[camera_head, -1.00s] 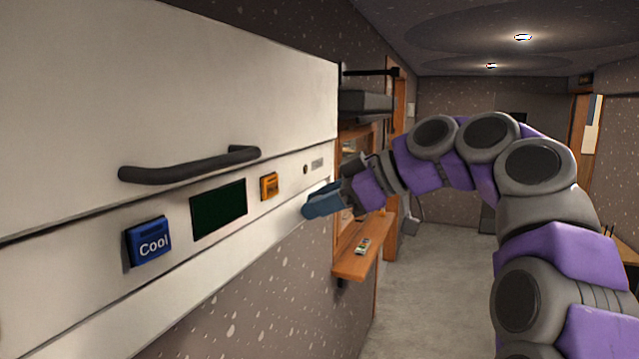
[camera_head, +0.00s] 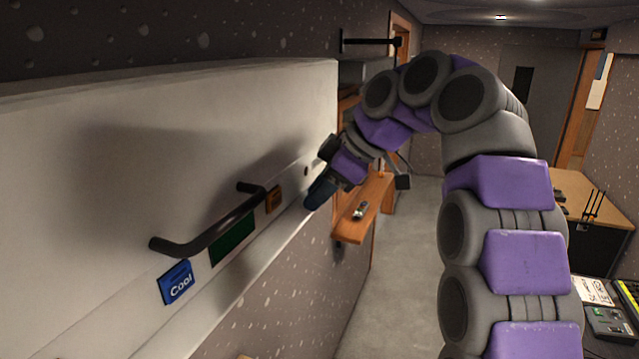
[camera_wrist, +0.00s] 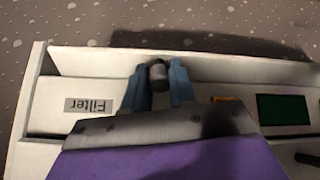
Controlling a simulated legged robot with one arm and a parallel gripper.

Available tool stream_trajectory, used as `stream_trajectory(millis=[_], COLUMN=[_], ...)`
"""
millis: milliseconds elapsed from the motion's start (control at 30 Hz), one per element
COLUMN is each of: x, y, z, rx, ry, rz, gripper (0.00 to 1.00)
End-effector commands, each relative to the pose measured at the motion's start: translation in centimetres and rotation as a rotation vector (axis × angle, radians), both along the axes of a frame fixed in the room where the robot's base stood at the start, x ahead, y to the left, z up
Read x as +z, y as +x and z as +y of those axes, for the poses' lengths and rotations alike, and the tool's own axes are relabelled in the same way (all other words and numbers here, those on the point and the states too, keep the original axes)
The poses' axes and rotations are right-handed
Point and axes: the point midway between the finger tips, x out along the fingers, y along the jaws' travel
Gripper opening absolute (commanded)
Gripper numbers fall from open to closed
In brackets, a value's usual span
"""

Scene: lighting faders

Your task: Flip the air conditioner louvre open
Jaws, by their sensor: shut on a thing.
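The white air conditioner (camera_head: 130,140) fills the left of the head view. Its louvre is the long white strip (camera_head: 243,268) along the lower edge, below the buttons. In the wrist view the louvre (camera_wrist: 240,68) runs across the top. My gripper (camera_head: 314,203) is at the far end of the unit, by its lower edge. In the wrist view its blue fingers (camera_wrist: 158,80) are on both sides of a small dark grey peg (camera_wrist: 159,78) at the louvre and shut on it. The fingers partly hide the contact. I cannot tell the louvre's exact angle.
A dark bar handle (camera_head: 210,232) juts from the front. A blue Cool button (camera_head: 177,283), a green display (camera_head: 233,240) and an orange button (camera_head: 273,200) line the panel. A Filter label (camera_wrist: 88,104) is near the fingers. A wooden shelf (camera_head: 350,228) stands beyond.

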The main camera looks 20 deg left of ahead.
Motion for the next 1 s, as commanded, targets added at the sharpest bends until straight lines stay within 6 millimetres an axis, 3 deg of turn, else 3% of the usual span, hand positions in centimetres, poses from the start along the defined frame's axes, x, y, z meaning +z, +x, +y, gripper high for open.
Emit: stream_trajectory(millis=[433,467,700,1000], x=[0.00,-0.01,0.06,0.15], y=[0.09,0.09,-0.10,-0.17], z=[-0.02,-0.01,0.00,-0.12], rx=[-0.002,-0.002,-0.001,-0.001], ry=[-0.004,-0.004,-0.005,-0.004], rz=[-0.001,-0.001,-0.001,-0.001], gripper=[0.00,0.28,0.51,0.51])
